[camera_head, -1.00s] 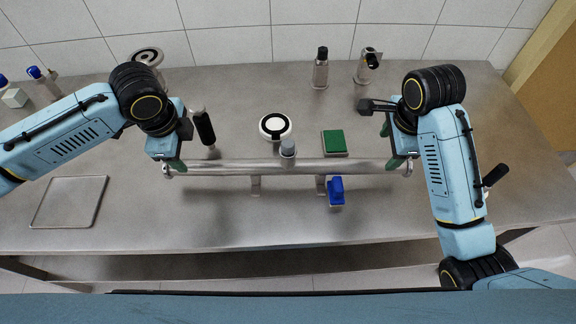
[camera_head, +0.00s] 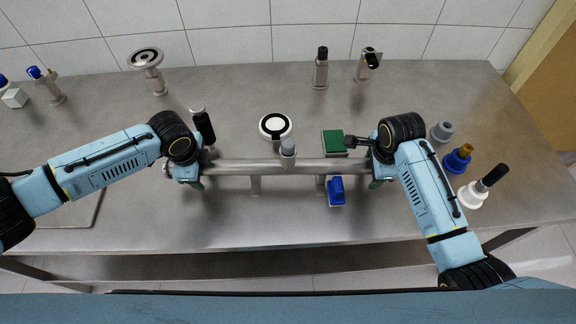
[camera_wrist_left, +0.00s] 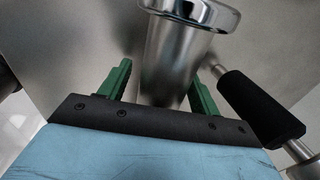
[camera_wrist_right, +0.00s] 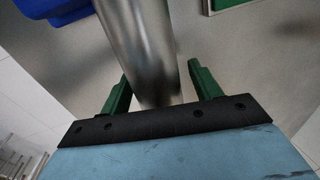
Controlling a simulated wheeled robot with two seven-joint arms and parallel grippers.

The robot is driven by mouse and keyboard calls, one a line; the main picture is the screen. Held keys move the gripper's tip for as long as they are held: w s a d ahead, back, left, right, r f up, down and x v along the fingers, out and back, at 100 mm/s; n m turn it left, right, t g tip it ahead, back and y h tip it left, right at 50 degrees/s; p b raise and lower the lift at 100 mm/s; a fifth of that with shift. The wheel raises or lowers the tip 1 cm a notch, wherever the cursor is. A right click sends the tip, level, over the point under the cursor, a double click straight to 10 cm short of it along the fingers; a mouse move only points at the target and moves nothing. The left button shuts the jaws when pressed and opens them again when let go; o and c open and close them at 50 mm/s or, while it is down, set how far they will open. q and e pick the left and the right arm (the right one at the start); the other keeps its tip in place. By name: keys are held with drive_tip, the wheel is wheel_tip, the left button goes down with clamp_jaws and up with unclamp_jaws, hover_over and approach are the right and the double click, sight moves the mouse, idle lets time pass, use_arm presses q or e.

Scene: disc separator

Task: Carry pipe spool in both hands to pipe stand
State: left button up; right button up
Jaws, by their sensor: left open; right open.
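The pipe spool (camera_head: 236,167) is a long shiny metal pipe lying left to right across the bench, with a flange at its left end. In the left wrist view the pipe (camera_wrist_left: 170,60) runs between the open green fingers, near the flange (camera_wrist_left: 195,12). My right gripper (camera_head: 377,180) is at the right part. In the right wrist view the pipe (camera_wrist_right: 140,45) also runs between open fingers. The spool's right end is hidden by my right arm.
A black-handled tool (camera_head: 203,127) stands close by my left gripper. A white round-topped fitting (camera_head: 274,126), a green pad (camera_head: 333,141) and a blue-topped part (camera_head: 336,189) are near the pipe. Several fittings, including a blue one (camera_head: 457,160), stand at the right.

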use_arm(q)
clamp_jaws()
use_arm(e)
clamp_jaws()
use_arm(q)
drive_tip(key=shift+w, duration=0.1)
